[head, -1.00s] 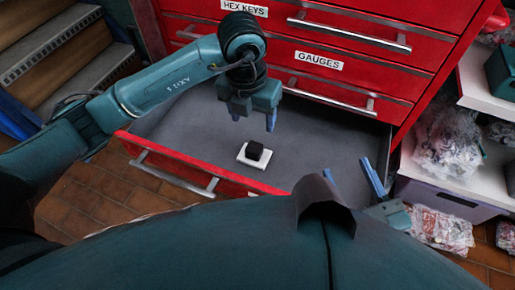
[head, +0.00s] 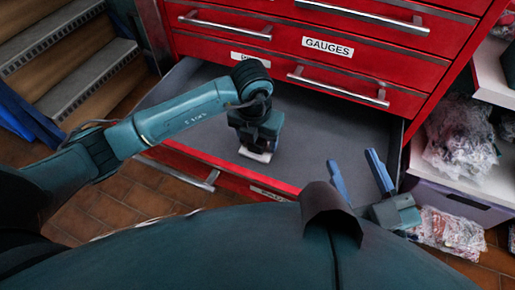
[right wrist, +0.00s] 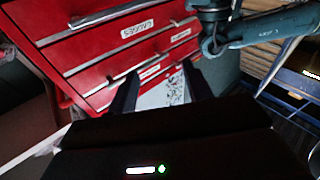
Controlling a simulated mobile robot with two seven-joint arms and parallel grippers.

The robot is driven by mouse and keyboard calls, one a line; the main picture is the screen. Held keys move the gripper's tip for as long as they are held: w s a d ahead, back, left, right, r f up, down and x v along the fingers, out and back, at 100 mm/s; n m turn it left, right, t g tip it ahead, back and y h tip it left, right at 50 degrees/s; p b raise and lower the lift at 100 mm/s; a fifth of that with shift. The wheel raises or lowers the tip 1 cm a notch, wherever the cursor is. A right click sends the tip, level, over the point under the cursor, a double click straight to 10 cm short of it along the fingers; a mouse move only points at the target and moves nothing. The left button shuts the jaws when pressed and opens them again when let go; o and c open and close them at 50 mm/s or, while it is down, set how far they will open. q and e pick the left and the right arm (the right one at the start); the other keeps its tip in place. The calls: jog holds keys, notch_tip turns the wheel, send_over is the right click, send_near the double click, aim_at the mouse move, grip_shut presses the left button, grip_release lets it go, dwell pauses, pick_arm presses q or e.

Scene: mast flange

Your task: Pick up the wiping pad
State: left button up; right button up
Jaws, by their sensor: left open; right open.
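The wiping pad (head: 254,155), a white slab, lies on the grey floor of the open red drawer (head: 310,140). Only its white edge shows below my left gripper (head: 258,148). The black block seen on top of it earlier is now hidden by that gripper. My left gripper is open and points down right over the pad; its fingertips are mostly hidden, and I cannot tell whether they touch it. My right gripper (head: 356,168) is open and empty, its blue fingers apart near the drawer's front right. Its dark fingers also show in the right wrist view (right wrist: 160,92).
The red cabinet (head: 350,65) with handled drawers stands behind the open drawer. Plastic-wrapped items (head: 460,140) lie on a pale shelf at right. Steps (head: 70,70) are at the left. The drawer's right and back floor is clear.

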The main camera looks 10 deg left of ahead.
pick_arm(q)
jog(key=shift+f, duration=0.1)
jog(key=shift+c, duration=0.3)
jog(key=c, duration=1)
pick_arm(e)
jog(key=shift+r, duration=0.35)
pick_arm(q)
notch_tip(320, 180, up, 9)
jog(key=p, duration=0.3)
jog(key=shift+r+p, duration=0.3)
jog(key=shift+r, duration=0.2)
pick_arm(e)
jog(key=shift+s+d+f+n, duration=0.2)
jog(key=shift+d+n, duration=0.05)
jog(key=shift+n, duration=0.15)
